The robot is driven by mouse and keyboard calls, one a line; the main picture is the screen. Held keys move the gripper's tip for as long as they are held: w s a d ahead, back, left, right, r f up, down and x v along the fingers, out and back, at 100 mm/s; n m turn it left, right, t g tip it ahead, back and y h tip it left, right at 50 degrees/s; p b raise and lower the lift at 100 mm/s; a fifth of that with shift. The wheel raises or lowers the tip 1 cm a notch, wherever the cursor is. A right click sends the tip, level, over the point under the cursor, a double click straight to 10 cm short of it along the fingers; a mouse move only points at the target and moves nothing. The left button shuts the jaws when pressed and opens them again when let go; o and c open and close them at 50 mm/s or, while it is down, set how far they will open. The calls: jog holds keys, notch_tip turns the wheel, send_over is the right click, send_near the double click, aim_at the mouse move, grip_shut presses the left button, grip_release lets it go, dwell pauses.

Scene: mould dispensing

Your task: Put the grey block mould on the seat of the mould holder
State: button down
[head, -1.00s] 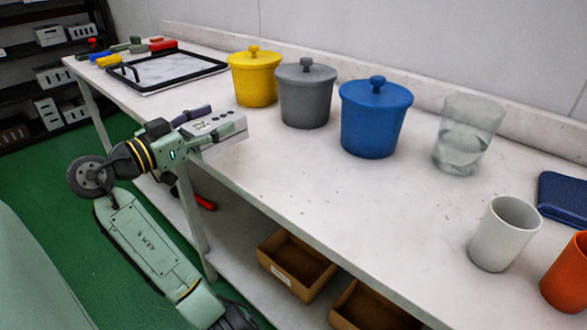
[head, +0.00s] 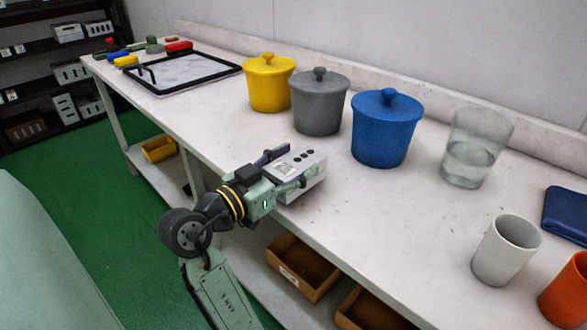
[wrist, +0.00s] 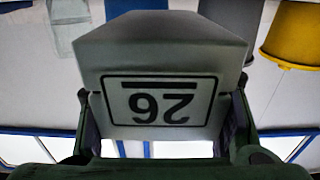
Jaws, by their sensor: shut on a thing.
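The grey block mould (head: 309,166) is a light grey block with dark round holes on top. My gripper (head: 288,171) is shut on it, with one finger along each side. It is at the front edge of the white table, in front of the grey and blue pots. In the wrist view the mould (wrist: 160,60) fills the middle between the fingers, with an upside-down label reading 26. Whether the mould touches the table is hard to tell. I cannot make out the mould holder or its seat in either view.
A yellow pot (head: 268,88), grey pot (head: 319,107) and blue pot (head: 384,135) stand lidded behind the mould. A glass of water (head: 472,155), white cup (head: 503,250) and orange cup (head: 568,295) stand right. A black-framed tray (head: 185,75) lies far left. The table front centre is clear.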

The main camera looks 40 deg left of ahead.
jog(key=shift+f, duration=0.8)
jog(key=shift+f, duration=0.15)
jog(key=shift+c, duration=2.4)
grip_release()
